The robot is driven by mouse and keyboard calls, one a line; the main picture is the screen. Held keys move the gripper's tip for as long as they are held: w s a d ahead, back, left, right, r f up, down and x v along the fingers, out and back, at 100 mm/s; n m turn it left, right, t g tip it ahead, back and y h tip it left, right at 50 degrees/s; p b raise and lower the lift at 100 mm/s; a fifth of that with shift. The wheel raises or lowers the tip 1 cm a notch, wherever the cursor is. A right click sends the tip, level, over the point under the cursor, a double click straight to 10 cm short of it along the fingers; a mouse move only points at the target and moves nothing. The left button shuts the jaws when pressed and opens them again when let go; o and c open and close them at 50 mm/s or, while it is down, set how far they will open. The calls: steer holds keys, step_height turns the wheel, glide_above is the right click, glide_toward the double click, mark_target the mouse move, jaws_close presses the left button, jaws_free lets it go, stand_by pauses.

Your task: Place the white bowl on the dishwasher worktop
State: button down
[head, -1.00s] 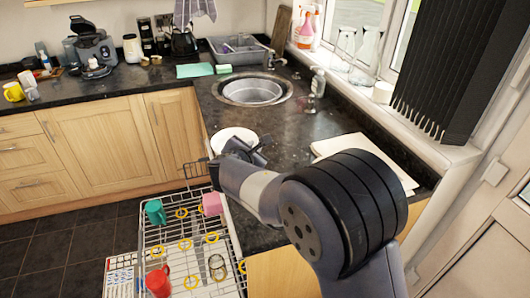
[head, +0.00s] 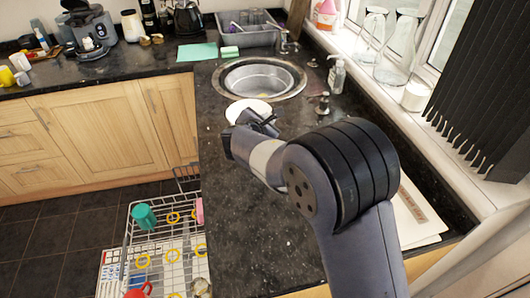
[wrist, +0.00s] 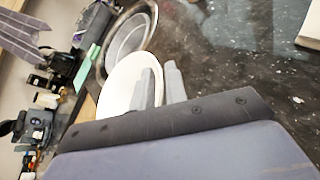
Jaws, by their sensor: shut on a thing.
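The white bowl (head: 248,110) shows in the head view just beyond my gripper, over the dark worktop (head: 235,190) and near the round sink. My gripper (head: 262,122) is shut on the bowl's near side. In the wrist view the bowl (wrist: 128,82) is a white oval at the fingertips (wrist: 160,84), with the fingers close together at its edge. My gripper hides part of the bowl. I cannot tell whether the bowl touches the worktop.
The sink (head: 262,78) lies behind the bowl. A soap bottle (head: 336,74) stands right of it. The open dishwasher rack (head: 150,250) with cups is lower left. A white board (head: 415,215) lies at right. The worktop's front middle is clear.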

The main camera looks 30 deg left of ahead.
step_height(320, 180, down, 8)
steer(key=shift+d+r+p, duration=0.1)
steer(key=shift+d+p, duration=0.05)
steer(key=shift+p, duration=0.2)
steer(key=shift+s, duration=0.15)
steer(key=c, duration=1.4)
jaws_free()
steer(key=shift+c, duration=0.2)
steer(key=b+v, duration=0.2)
steer(key=v, duration=1)
